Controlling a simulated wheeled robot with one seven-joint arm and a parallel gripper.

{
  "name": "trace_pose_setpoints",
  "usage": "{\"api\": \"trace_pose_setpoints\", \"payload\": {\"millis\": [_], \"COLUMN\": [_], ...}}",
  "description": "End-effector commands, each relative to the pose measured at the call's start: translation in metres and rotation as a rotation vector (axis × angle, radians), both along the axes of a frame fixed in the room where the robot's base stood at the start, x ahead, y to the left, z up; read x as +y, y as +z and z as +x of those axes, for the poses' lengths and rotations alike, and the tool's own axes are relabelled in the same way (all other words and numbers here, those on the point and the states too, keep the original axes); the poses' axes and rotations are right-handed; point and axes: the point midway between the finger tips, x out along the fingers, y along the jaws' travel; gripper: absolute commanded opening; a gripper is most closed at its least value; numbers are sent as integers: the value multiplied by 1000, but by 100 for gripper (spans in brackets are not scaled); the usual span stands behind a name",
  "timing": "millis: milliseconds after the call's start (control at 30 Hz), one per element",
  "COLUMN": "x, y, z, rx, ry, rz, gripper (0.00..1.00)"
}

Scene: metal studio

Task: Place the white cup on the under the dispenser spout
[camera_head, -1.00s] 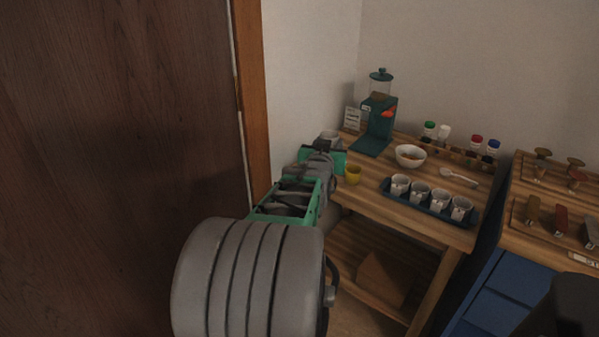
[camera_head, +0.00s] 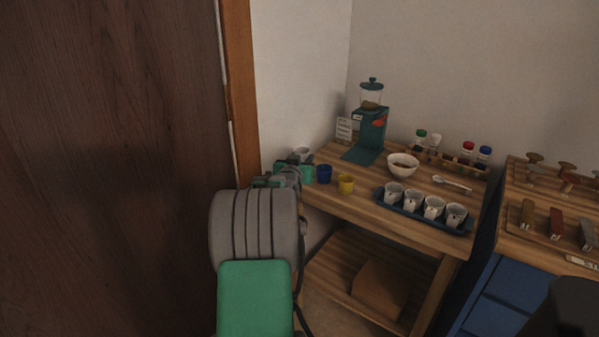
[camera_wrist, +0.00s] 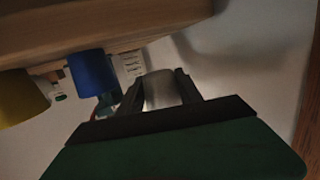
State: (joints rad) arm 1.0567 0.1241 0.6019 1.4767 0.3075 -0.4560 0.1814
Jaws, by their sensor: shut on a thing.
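The white cup (camera_head: 302,153) is at the far left end of the wooden table, by the wall. My gripper (camera_head: 295,164) is shut on it. In the wrist view the pale cup (camera_wrist: 162,90) sits between the two dark fingers of my gripper (camera_wrist: 160,88); the gripper partly hides it. I cannot tell whether its base touches the table. The teal dispenser (camera_head: 369,130) stands at the back of the table, to the right of the cup. Its orange-red spout (camera_head: 379,123) faces right, over a flat teal base (camera_head: 361,155) with no cup on it.
A blue cup (camera_head: 323,174) and a yellow cup (camera_head: 346,184) stand near my gripper. A small sign (camera_head: 344,130) stands beside the dispenser. A bowl (camera_head: 403,165) and a blue tray (camera_head: 408,212) of white cups are to the right. A brown door (camera_head: 110,150) is left.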

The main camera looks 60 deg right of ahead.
Motion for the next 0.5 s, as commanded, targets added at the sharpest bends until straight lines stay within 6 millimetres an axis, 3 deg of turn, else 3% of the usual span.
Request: {"api": "trace_pose_setpoints", "payload": {"millis": [300, 500], "x": [-9, -8], "y": [-43, -41], "z": [9, 10], "rx": [0, 0], "ry": [-2, -1], "rz": [0, -2], "gripper": [4, 4]}}
